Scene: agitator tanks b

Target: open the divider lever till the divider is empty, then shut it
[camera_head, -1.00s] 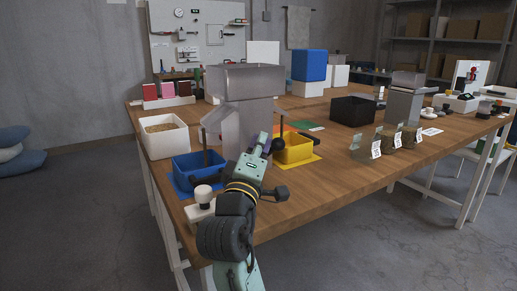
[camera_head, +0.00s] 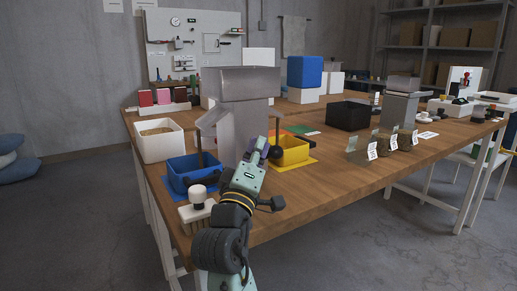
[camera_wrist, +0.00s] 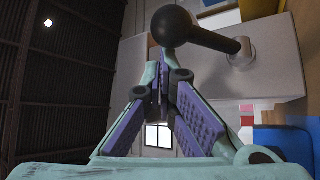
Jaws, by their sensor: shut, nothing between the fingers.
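The divider (camera_head: 237,125) is a grey metal hopper unit standing on the wooden table in the head view. Its lever knob (camera_head: 275,152) is a black ball on the right side of the unit. In the wrist view the lever (camera_wrist: 205,37) is a dark rod with a round ball end, running from a grey mount on the divider wall. My gripper (camera_head: 261,149) is beside the knob in the head view. In the wrist view my gripper (camera_wrist: 163,75) is shut with nothing between its fingers, and its tips are close to the ball. Contact cannot be told. The hopper's inside is hidden.
A blue bin (camera_head: 175,182) stands left of the divider and a yellow bin (camera_head: 291,156) right of it. A white bin (camera_head: 158,151) is at the far left. A black box (camera_head: 348,115) and several labelled sample stands are to the right. The table's front right is clear.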

